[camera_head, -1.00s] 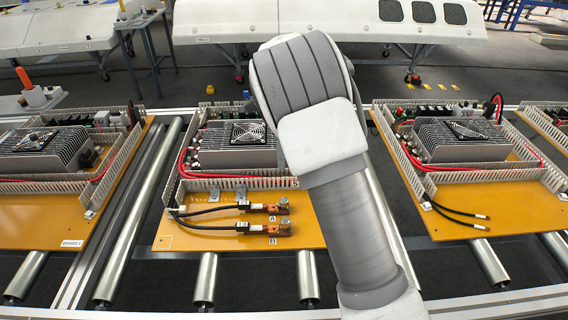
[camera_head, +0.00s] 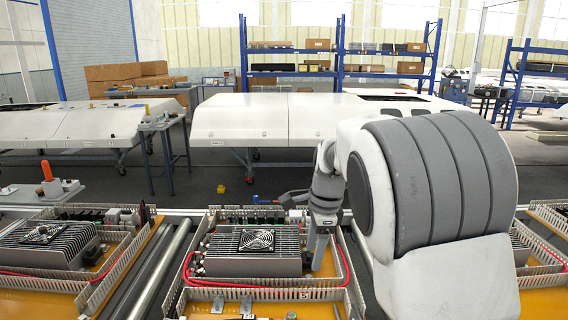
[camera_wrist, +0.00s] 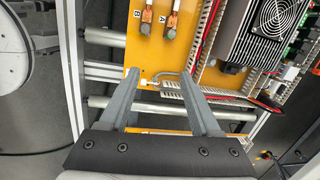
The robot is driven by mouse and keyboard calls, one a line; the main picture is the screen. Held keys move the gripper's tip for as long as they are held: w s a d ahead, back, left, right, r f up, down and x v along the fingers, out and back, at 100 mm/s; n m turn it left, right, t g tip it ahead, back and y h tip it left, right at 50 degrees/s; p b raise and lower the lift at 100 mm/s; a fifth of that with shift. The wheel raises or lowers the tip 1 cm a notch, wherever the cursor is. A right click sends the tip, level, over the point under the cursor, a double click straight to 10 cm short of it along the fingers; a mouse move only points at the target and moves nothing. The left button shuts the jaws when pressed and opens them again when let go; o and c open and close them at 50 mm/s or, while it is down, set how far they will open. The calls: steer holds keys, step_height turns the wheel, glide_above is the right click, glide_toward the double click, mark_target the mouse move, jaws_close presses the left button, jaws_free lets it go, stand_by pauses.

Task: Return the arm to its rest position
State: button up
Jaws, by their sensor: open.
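My gripper (camera_wrist: 158,77) is open and empty in the wrist view, its two grey fingers spread above the lower edge of the orange board (camera_wrist: 190,62). Copper lugs marked B (camera_wrist: 147,22) and A (camera_wrist: 170,24) lie on the board beyond the fingertips. In the head view my gripper (camera_head: 317,255) points down near the right side of the middle board's finned heat sink (camera_head: 255,262). My large white and grey arm link hides the area to the right of it.
In the head view, neighbouring boards flank the middle one on the roller line. Behind are a white housing (camera_head: 265,120) and blue shelves (camera_head: 340,60).

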steer(key=s+d+r+n+t, duration=0.1)
steer(key=s+d+r+n, duration=0.1)
steer(key=s+n, duration=0.3)
steer(key=s+d+r+n+t, duration=0.2)
steer(key=s+n, duration=0.4)
steer(key=s, duration=0.7)
steer(key=s+d+r+n+t+h, duration=0.1)
steer(key=s+d+r+n, duration=0.2)
steer(key=s, duration=0.6)
steer(key=n, duration=0.2)
steer(key=shift+s+n+t, duration=0.25)
steer(key=shift+n+t, duration=0.05)
